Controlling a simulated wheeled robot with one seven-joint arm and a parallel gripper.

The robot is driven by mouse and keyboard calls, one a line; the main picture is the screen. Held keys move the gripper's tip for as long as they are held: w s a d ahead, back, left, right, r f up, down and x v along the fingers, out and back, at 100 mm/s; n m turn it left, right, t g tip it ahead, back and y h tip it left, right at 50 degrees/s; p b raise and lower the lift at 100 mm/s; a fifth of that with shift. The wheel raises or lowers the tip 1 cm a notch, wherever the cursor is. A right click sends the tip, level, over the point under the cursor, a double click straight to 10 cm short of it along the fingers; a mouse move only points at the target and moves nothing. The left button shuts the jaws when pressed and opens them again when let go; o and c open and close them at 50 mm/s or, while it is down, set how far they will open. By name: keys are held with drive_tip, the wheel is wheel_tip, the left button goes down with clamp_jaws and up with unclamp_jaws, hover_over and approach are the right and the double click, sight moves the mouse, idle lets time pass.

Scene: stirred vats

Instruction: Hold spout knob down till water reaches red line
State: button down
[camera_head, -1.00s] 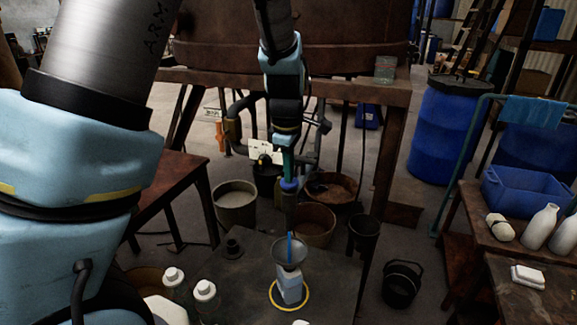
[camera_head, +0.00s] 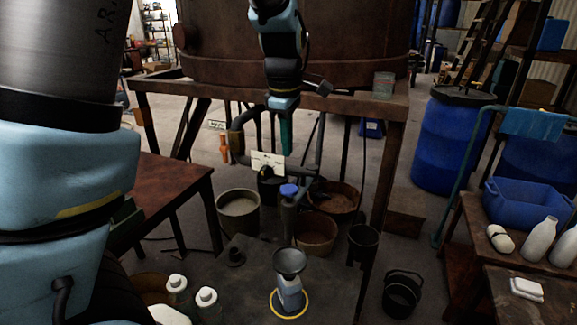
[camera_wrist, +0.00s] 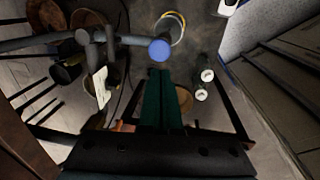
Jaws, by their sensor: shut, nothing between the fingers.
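The blue spout knob (camera_head: 289,190) tops a grey spout pipe, and the wrist view shows it just beyond my fingertips (camera_wrist: 160,50). My gripper (camera_head: 287,152) has green fingers, shut and empty, above the knob with a visible gap. A grey funnel (camera_head: 289,262) sits in the neck of a pale bottle (camera_head: 290,294) below the spout. The bottle stands upright inside a yellow ring (camera_head: 273,310). No stream shows between spout and funnel. The red line and the water level are too small to make out.
A large rusty vat (camera_head: 330,45) stands behind on a wooden frame. Buckets (camera_head: 238,208) stand on the floor behind the spout. Two white-capped bottles (camera_head: 206,298) are left of the ring. Pipes and a white sign (camera_head: 268,163) are close to the gripper.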

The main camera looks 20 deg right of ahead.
wheel_tip(320, 180, up, 2)
drive_tip(key=shift+s+r, duration=0.1)
idle(0.4)
drive_tip(key=s+a+f+m, duration=0.1)
drive_tip(key=a+f+m, duration=0.2)
drive_tip(key=a, duration=0.6)
drive_tip(key=s+a+f+m, duration=0.2)
drive_tip(key=a+m, duration=0.2)
drive_tip(key=a, duration=0.6)
drive_tip(key=s+a+f+m, duration=0.2)
drive_tip(key=a+f+m, duration=0.1)
drive_tip(key=a, duration=0.7)
drive_tip(key=shift+s+f+m+y, duration=0.15)
drive_tip(key=shift+f+m+y, duration=0.15)
drive_tip(key=shift+f+y, duration=0.1)
drive_tip(key=c, duration=1.5)
unclamp_jaws()
